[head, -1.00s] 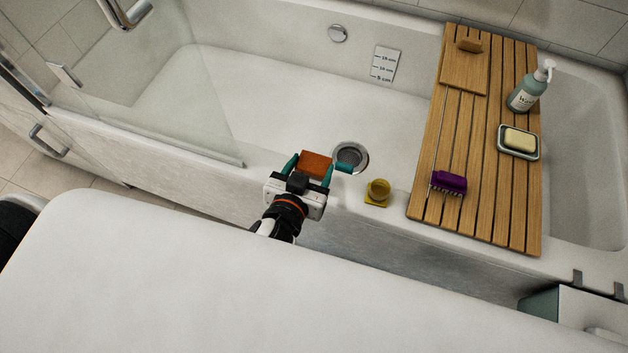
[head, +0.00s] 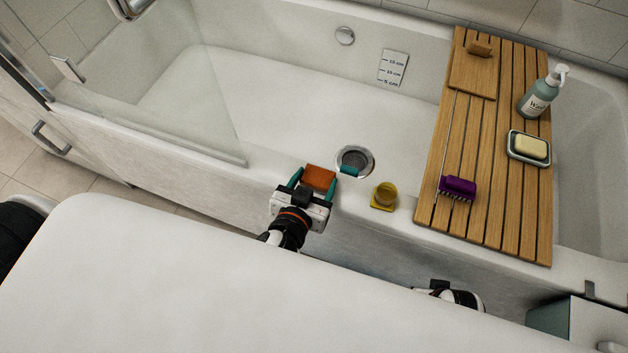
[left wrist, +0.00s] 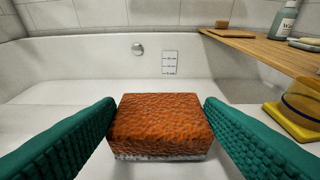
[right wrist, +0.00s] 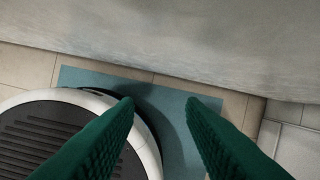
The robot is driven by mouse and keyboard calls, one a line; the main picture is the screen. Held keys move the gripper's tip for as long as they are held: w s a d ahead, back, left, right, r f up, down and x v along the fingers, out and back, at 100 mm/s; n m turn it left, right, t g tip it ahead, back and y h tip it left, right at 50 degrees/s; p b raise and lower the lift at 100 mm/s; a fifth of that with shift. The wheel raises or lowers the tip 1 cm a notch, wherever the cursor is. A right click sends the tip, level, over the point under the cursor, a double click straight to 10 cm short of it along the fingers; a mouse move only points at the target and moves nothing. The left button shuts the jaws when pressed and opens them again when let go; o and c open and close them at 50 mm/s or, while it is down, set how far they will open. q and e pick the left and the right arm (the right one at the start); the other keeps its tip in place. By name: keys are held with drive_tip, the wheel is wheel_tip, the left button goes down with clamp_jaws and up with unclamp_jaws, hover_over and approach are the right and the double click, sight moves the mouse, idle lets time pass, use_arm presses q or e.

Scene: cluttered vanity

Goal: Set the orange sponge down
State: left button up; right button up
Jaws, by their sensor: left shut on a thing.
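The orange sponge (head: 319,178) is between the green fingers of my left gripper (head: 315,182), over the near rim of the bathtub (head: 238,170). In the left wrist view the sponge (left wrist: 158,124) fills the gap between the fingertips, with a pale layer along its bottom edge. My left gripper is shut on it. I cannot tell whether the sponge touches the rim. My right gripper (right wrist: 162,102) is open and empty in the right wrist view, above the floor beside the tub's outer wall. In the head view only part of my right arm shows at the bottom.
A yellow cup-like item (head: 385,195) stands on the rim right of the sponge. A wooden bath board (head: 470,150) holds a purple brush (head: 457,187), a soap dish (head: 514,150) and a pump bottle (head: 537,98). A glass screen (head: 205,110) stands at left.

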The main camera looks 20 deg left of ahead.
use_arm(q)
drive_tip(key=shift+f, duration=0.1)
use_arm(e)
drive_tip(key=shift+r, duration=0.1)
use_arm(q)
drive_tip(key=o, duration=1)
drive_tip(key=shift+c, duration=0.2)
use_arm(e)
drive_tip(key=shift+w+r, duration=0.1)
drive_tip(key=shift+r, duration=0.1)
